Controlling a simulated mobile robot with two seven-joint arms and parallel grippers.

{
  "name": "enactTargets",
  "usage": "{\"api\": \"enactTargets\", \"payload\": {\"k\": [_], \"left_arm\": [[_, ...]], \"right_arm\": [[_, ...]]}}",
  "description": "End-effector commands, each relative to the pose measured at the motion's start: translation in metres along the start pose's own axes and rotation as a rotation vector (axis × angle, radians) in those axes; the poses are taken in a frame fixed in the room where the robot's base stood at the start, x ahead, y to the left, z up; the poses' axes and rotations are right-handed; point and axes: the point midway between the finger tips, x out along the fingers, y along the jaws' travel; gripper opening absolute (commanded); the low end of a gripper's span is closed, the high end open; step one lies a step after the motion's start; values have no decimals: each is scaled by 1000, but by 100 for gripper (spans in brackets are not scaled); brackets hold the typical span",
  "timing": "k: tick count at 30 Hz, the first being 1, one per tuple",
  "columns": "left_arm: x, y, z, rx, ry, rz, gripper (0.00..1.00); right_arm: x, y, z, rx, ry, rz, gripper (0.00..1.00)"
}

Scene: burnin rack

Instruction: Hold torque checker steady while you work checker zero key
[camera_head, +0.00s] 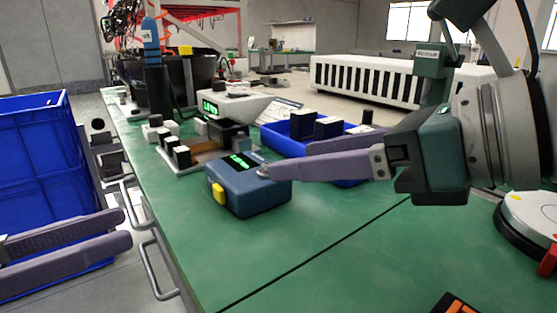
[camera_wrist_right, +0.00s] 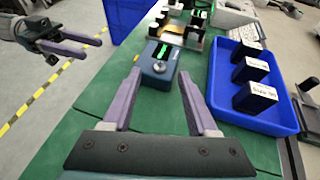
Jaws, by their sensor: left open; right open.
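The torque checker (camera_head: 250,196) is a dark blue box on the green bench, with a lit green display and a yellow key (camera_head: 218,193) on its left side. In the right wrist view the checker (camera_wrist_right: 153,76) sits beyond my fingertips, with a round silver piece on top. My right gripper (camera_head: 283,160) is open; in the head view one finger overlaps the checker's top right, and I cannot tell whether it touches. My left gripper (camera_head: 126,228) is open and empty off the bench's left edge; it also shows in the right wrist view (camera_wrist_right: 92,46).
A blue tray (camera_head: 350,181) with black blocks stands right of the checker. Behind the checker are a fixture with black blocks (camera_head: 181,156) and a white instrument (camera_head: 235,106). Blue crates (camera_head: 45,160) stand left of the bench. The bench in front is mostly clear.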

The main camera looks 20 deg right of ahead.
Motion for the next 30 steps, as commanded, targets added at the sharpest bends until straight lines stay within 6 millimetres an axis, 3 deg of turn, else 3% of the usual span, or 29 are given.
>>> {"api": "enactTargets", "payload": {"k": [3,9,19,30], "left_arm": [[0,0,0,0,0,0,50],[0,0,0,0,0,0,50],[0,0,0,0,0,0,50],[0,0,0,0,0,0,50]], "right_arm": [[20,1,1,2,-1,1,59],[40,0,0,0,0,0,59],[43,0,0,0,1,0,59],[43,0,0,0,1,0,19]]}}
